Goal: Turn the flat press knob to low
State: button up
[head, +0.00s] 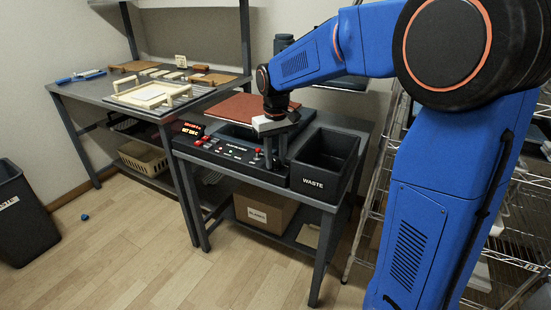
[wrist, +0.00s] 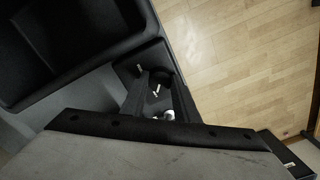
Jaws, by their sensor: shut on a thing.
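My gripper (head: 272,163) points down at the right end of the black control panel (head: 218,153) in the head view. Its fingers are shut on what appears to be the flat press knob, a small dark round shape (wrist: 158,80) in the wrist view. White marks show on and around the knob. I cannot tell which setting it points to. In the head view the fingers hide the knob. The flat press's reddish-brown top (head: 240,107) lies behind the panel.
A black waste bin (head: 325,155) stands right beside my gripper, its rim close. A red lit display (head: 192,129) is at the panel's left. A grey bench (head: 115,92) with wooden frames stands left. A cardboard box (head: 262,212) sits on the shelf below. The floor in front is mostly clear.

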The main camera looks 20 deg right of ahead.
aim_at(276, 162)
dwell(0.4)
jog(key=o, duration=1.1)
jog(key=shift+c, duration=0.2)
jog(key=shift+r, duration=0.15)
notch_tip(276, 162, up, 17)
jog(key=shift+r, duration=0.1)
jog(key=s+d+f+t, duration=0.1)
jog(key=s+f, duration=0.4)
jog(key=s, duration=0.5)
jog(key=s+d+f+m+t, duration=0.1)
jog(key=s+d+f, duration=0.3)
jog(key=s, duration=0.6)
jog(key=s+d+f+m+t, duration=0.1)
jog(key=s+d+f+t, duration=0.1)
jog(key=s+f, duration=0.5)
jog(key=s, duration=0.4)
jog(key=shift+d+f+t, duration=0.15)
jog(key=shift+f+t, duration=0.2)
jog(key=shift+t, duration=0.05)
